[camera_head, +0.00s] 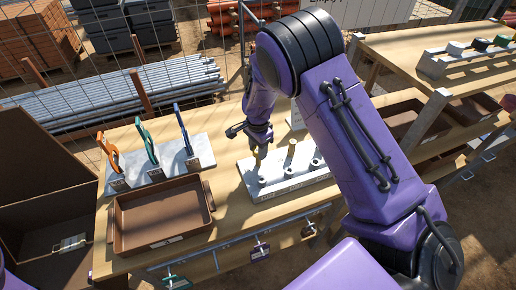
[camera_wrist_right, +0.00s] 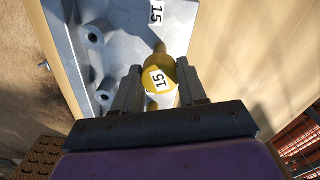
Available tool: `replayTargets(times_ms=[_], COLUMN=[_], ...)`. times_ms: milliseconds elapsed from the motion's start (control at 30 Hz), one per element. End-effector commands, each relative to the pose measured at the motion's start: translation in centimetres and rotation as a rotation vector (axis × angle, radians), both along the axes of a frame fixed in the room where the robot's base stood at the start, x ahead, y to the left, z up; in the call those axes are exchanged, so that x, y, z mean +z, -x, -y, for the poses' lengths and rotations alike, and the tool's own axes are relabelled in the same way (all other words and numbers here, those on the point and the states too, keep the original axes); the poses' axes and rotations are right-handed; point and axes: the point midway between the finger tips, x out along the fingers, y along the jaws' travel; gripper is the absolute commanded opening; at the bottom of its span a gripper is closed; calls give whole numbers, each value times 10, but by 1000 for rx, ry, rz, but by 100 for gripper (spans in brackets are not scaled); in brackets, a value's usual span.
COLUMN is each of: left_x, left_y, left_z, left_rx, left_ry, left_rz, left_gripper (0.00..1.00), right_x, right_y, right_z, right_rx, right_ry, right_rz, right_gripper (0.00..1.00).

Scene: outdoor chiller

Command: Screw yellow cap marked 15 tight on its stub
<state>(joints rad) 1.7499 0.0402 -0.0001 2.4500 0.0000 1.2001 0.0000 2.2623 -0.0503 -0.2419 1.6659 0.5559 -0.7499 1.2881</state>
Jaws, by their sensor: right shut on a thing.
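The yellow cap marked 15 (camera_wrist_right: 158,80) sits between the two fingers of my right gripper (camera_wrist_right: 156,92) in the right wrist view, its number facing the camera. In the head view my right gripper (camera_head: 258,146) points down over the left part of a pale grey block (camera_head: 290,184) with several short stubs. A label 15 (camera_wrist_right: 157,13) shows on the block just beyond the cap. Two grey stubs (camera_wrist_right: 96,35) stand bare at the left. Whether the cap touches its stub is hidden. My left gripper is out of view.
A brown tray (camera_head: 160,215) lies left of the block. Behind it, a grey rack (camera_head: 160,160) holds orange, teal and blue-handled tools. My purple right arm covers the table right of the block. Another bench (camera_head: 440,60) stands at the back right.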

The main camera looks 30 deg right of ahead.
Motion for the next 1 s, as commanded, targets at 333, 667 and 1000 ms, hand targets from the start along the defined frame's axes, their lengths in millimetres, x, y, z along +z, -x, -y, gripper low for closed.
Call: replayTargets(times_ms=[333, 667, 1000], left_x=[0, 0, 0], left_y=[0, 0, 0], left_z=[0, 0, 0], left_rx=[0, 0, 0], left_ry=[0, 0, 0], left_rz=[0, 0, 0], left_gripper=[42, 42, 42], right_x=[-3, -2, -2], right_y=[-2, -2, -2], right_z=[0, 0, 1], right_rx=[-1353, -1385, -1384], right_ry=[-2, -4, -4], right_rz=[2, 1, 1], right_gripper=[0, 71, 75])
